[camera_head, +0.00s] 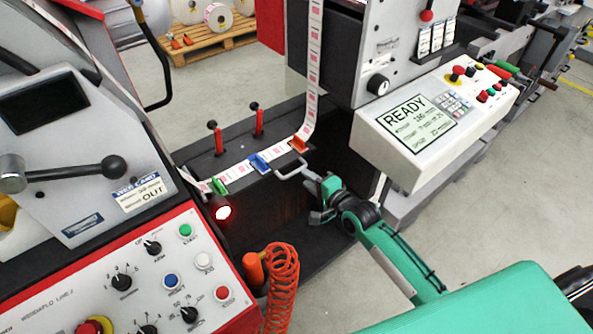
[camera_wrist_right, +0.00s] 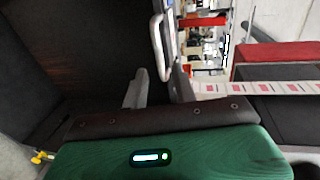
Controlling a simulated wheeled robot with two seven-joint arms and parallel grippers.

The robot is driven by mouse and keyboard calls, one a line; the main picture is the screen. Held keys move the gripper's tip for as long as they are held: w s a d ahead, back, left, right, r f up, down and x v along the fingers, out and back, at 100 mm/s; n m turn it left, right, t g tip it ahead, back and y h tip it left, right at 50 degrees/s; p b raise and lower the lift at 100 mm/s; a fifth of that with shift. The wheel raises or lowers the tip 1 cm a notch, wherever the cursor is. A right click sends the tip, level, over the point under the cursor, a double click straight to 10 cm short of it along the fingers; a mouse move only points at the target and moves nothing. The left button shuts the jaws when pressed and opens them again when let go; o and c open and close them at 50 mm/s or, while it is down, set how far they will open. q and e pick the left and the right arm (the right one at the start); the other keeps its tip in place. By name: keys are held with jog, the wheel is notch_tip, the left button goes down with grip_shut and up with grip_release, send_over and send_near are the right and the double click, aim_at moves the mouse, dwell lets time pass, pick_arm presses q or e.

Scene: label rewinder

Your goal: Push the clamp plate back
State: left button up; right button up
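A label web (camera_head: 245,168) with red print crosses the dark splice table and passes small green (camera_head: 219,186), blue (camera_head: 260,162) and red (camera_head: 299,144) blocks. A silver U-shaped handle (camera_head: 290,173) sticks out from the table's front edge; I take it to belong to the clamp plate, whose own outline I cannot make out. My right gripper (camera_head: 322,203) is just right of and below the handle. In the right wrist view its two fingers (camera_wrist_right: 158,90) are apart with nothing between them, and the handle (camera_wrist_right: 163,50) is ahead of them. My left gripper is out of view.
A control box reading READY (camera_head: 415,125) overhangs at right. A red-framed control panel (camera_head: 150,285) and an orange coiled hose (camera_head: 283,285) are at left and front. A pallet with rolls (camera_head: 205,42) is behind.

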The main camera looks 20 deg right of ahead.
aim_at(296, 171)
jog(key=x, duration=0.6)
jog(key=shift+w+a, duration=0.1)
jog(key=shift+w, duration=0.15)
jog(key=shift+c, duration=0.2)
grip_shut()
